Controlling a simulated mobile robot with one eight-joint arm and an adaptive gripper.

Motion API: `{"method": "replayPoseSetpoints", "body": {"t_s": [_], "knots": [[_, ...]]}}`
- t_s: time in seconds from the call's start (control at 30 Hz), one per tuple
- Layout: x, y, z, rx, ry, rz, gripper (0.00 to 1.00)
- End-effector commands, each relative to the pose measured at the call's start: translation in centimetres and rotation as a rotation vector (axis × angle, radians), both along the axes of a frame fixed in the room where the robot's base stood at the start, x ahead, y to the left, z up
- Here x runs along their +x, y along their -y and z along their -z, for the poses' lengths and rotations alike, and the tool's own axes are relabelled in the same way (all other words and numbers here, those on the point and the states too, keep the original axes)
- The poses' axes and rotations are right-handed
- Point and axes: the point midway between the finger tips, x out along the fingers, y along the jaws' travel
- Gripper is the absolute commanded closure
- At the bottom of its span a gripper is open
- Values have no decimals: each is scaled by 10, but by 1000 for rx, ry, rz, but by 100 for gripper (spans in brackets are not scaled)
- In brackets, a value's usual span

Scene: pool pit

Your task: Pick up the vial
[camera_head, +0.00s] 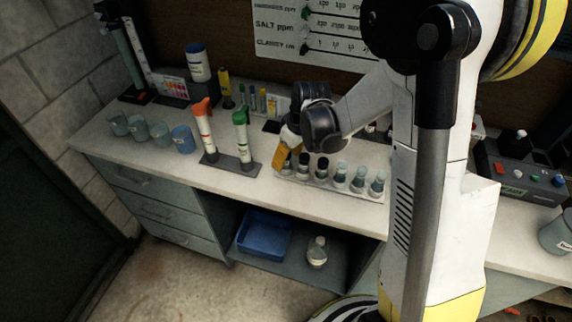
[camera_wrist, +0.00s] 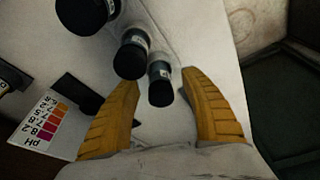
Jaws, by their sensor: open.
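Several dark-capped vials stand in a row in a pale rack (camera_head: 322,184) on the bench. My gripper (camera_head: 285,158) is over the left end of that row, its yellow fingers pointing down. In the wrist view my gripper (camera_wrist: 158,80) is open, with one finger on each side of the end vial (camera_wrist: 160,88). This vial has a black cap and a pale label, and I see no finger touching it. A neighbouring vial (camera_wrist: 131,58) stands close by, up and to the left. The end vial is largely hidden by the fingers in the head view.
Orange-topped (camera_head: 204,130) and green-topped (camera_head: 243,140) tubes stand in a dark base left of my gripper. Several cups (camera_head: 160,134) stand farther left. A test box (camera_head: 520,165) is at right. A pH colour card (camera_wrist: 42,122) lies beside the left finger.

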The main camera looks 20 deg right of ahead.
Motion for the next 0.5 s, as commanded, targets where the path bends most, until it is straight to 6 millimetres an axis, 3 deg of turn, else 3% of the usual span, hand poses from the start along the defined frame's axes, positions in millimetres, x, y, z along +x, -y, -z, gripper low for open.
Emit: {"method": "replayPoseSetpoints", "body": {"t_s": [0.1,0.3,0.47,0.5], "knots": [[3,-2,13,0,0,0,46],[3,-2,13,0,0,0,48],[3,-2,12,0,0,1,97],[3,-2,12,0,0,1,100]]}}
